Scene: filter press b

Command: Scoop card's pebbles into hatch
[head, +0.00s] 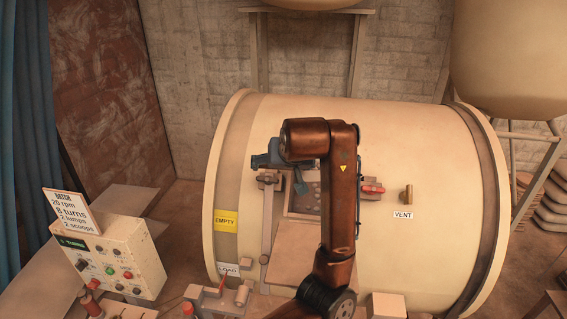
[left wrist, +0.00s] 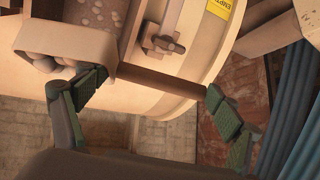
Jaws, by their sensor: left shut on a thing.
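The hatch (head: 304,197) is open in the front of the cream drum, partly hidden behind my brown left arm. My left gripper (left wrist: 158,88) is at the hatch, its green fingers at the two ends of a brown bar, which looks like the scoop's handle (left wrist: 162,82). Pebbles (left wrist: 42,62) show at the left of the wrist view, beside cream walls. I cannot tell whether they lie in the scoop or the hatch. My right gripper is out of view.
The big drum (head: 420,150) fills the middle, with a VENT label and a brass knob (head: 406,194) at right. The control box (head: 125,250) with buttons stands at left. Blue curtains (head: 25,110) hang at far left.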

